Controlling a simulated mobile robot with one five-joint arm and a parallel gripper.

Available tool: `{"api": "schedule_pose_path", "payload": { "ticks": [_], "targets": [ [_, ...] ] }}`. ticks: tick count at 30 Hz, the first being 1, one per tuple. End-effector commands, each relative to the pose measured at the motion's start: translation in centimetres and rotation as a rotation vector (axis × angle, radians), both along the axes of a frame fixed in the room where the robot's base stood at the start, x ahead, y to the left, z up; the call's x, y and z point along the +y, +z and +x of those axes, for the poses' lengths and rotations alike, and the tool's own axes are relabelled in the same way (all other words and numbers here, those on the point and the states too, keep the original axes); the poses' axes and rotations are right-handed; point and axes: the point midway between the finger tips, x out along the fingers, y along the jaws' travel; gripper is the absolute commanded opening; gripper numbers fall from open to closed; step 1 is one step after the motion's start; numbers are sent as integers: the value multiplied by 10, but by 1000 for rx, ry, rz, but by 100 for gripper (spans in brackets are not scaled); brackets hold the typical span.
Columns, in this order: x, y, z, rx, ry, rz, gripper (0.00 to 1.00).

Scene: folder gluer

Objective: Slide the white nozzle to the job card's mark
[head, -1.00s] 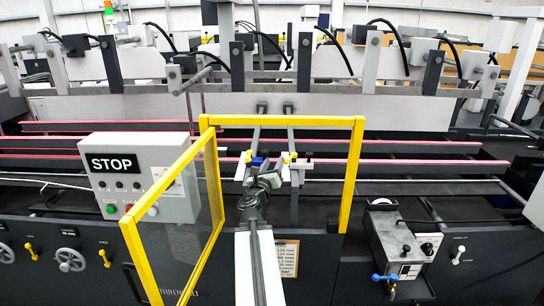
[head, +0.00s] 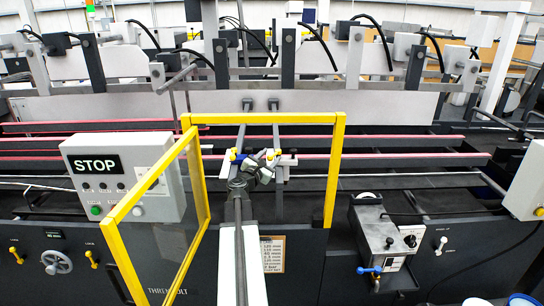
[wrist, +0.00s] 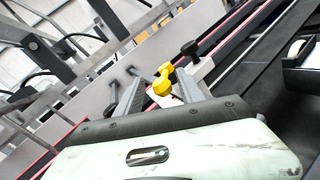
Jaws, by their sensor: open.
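A white block that looks like the white nozzle (head: 286,161) sits on the right of two grey bars inside the yellow-framed opening. It also shows in the wrist view (wrist: 204,73), just beyond my right finger, near a black knob. My gripper (head: 268,158) reaches into the opening and partly hides the pieces there. In the wrist view my gripper (wrist: 160,79) is open, with yellow knobs (wrist: 160,85) showing between its fingers; contact cannot be told. The job card (head: 272,254) hangs on the front panel below, partly behind my arm. Its text is too small to read.
A yellow-framed guard door (head: 205,190) stands open left of my arm, and a yellow post (head: 333,180) stands right. A grey STOP box (head: 122,172) is at left. A grey unit with a blue-handled valve (head: 385,240) stands at right.

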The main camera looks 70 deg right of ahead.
Motion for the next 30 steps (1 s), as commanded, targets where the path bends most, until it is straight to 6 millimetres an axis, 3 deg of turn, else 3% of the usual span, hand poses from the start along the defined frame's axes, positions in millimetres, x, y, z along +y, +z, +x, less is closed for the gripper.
{"api": "schedule_pose_path", "payload": {
  "ticks": [6,11,12,30],
  "targets": [
    [-1,0,0,0,0,0,45],
    [-1,0,0,1,0,0,3],
    [-1,0,0,1,0,0,0],
    [-2,0,-1,1,-1,0,0]
  ]
}}
